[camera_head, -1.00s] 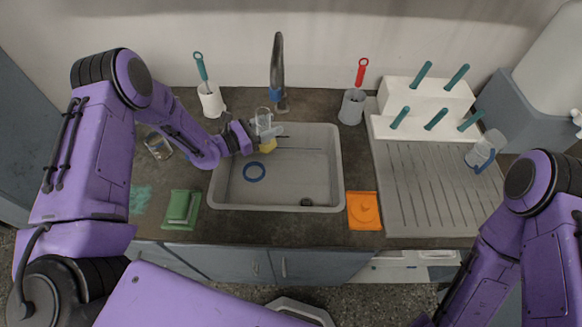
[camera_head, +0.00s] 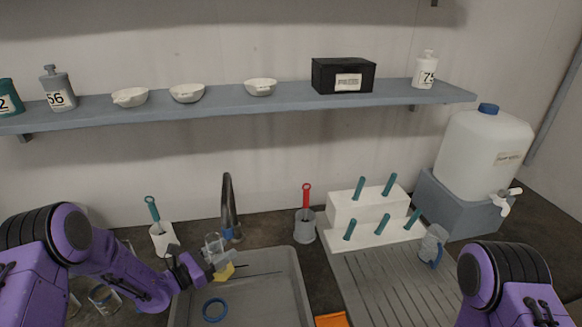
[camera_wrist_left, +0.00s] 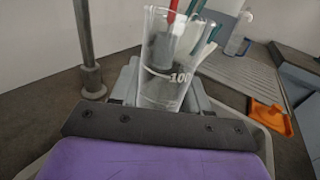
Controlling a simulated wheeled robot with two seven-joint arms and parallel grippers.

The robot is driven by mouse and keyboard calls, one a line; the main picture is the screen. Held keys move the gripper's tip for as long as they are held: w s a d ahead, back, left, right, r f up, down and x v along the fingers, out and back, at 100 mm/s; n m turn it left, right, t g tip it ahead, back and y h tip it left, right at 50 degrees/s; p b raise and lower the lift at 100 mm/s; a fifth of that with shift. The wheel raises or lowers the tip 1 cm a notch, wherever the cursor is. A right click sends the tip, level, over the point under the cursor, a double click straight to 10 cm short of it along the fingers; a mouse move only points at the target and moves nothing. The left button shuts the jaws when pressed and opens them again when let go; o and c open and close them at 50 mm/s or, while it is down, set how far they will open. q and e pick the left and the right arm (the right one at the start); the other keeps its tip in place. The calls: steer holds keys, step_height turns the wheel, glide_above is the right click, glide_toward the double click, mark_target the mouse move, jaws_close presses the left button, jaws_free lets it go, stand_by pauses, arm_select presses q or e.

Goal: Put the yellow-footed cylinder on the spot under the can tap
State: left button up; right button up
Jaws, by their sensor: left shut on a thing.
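The yellow-footed cylinder is a clear glass vessel (camera_head: 213,244) with a yellow foot (camera_head: 224,272). My left gripper (camera_head: 220,262) is shut on it, over the back left part of the sink. In the left wrist view the glass (camera_wrist_left: 165,70), marked 100, stands between the jaws; its foot is hidden there. The white can (camera_head: 485,148) sits on a grey stand (camera_head: 455,208) at the right, with its white tap (camera_head: 505,200) at the lower front. No marked spot can be made out under the tap. My right arm shows at the lower right, but its gripper does not.
The sink (camera_head: 292,285) is below my left gripper, with a blue ring (camera_head: 215,310) in it. A tall faucet (camera_head: 229,205) stands behind. A white peg rack (camera_head: 360,225), a blue-handled clear vessel (camera_head: 432,245) and a drainboard (camera_head: 385,285) lie between sink and can.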

arm_select(q)
steer(key=shift+w+a+r+n+t+y, duration=0.1)
steer(key=shift+a+r+n+t+y, duration=0.15)
steer(key=shift+r+n+t+y, duration=0.2)
steer(key=s+d+n+t+y+b, duration=0.3)
steer(key=s+d+n+y+b, duration=0.2)
steer(key=s+y, duration=0.6)
steer(key=n+b, duration=0.2)
steer(key=shift+f+b, duration=0.35)
steer(key=shift+b, duration=0.05)
steer(key=shift+n+t, duration=0.25)
steer(key=shift+d, duration=0.15)
